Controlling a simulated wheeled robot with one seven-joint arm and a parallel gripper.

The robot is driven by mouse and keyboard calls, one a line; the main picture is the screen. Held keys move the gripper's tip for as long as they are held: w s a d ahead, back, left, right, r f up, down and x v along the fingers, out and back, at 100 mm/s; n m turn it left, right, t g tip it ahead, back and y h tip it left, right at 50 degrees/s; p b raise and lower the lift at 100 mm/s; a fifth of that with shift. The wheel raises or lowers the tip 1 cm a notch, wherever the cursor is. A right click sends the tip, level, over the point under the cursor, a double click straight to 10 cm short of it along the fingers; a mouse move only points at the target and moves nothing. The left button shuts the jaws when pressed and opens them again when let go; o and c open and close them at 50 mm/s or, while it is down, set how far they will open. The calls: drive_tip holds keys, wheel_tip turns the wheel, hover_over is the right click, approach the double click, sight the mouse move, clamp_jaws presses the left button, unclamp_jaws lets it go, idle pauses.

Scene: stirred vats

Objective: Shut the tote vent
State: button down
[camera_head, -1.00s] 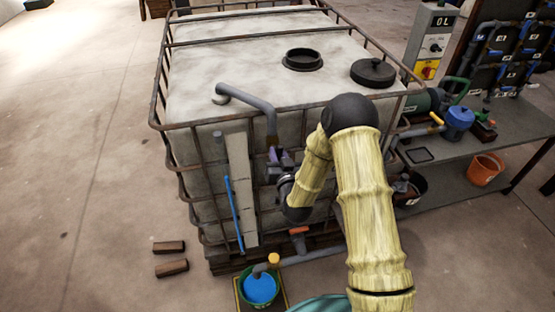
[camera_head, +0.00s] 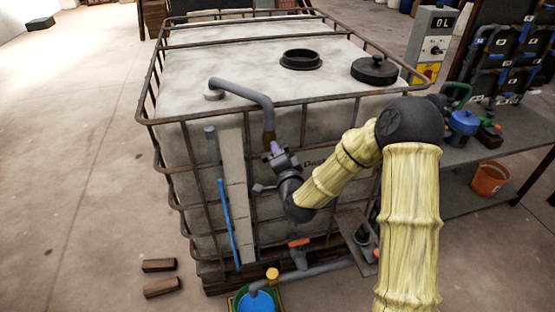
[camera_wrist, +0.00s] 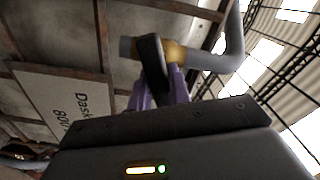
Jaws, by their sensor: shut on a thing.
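The tote (camera_head: 270,78) is a pale caged tank in the head view. Its vent is a grey pipe (camera_head: 240,90) that bends from the top over the front edge; the bend also shows in the wrist view (camera_wrist: 232,45). Near the pipe's lower end is a brass valve body (camera_wrist: 174,54) with a dark lever (camera_wrist: 152,62). My gripper (camera_head: 275,149) is at the pipe's lower end, in front of the tote. In the wrist view its purple fingers (camera_wrist: 158,85) are shut on the lever. The fingertips are partly hidden behind the lever.
An orange-handled outlet valve (camera_head: 299,243) sits low on the tote's front. A green bucket with blue liquid (camera_head: 258,303) stands below it. A bench with pumps (camera_head: 462,123) is at right. Two wooden blocks (camera_head: 160,265) lie on the floor at left, where the floor is mostly clear.

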drive_tip(key=m+b, duration=0.2)
drive_tip(key=m, duration=0.1)
drive_tip(key=shift+f, duration=0.2)
drive_tip(key=shift+m+b, duration=0.35)
drive_tip(key=shift+m, duration=0.55)
drive_tip(key=shift+r, duration=0.1)
drive_tip(key=c, duration=1.3)
unclamp_jaws()
drive_tip(key=shift+w, duration=0.1)
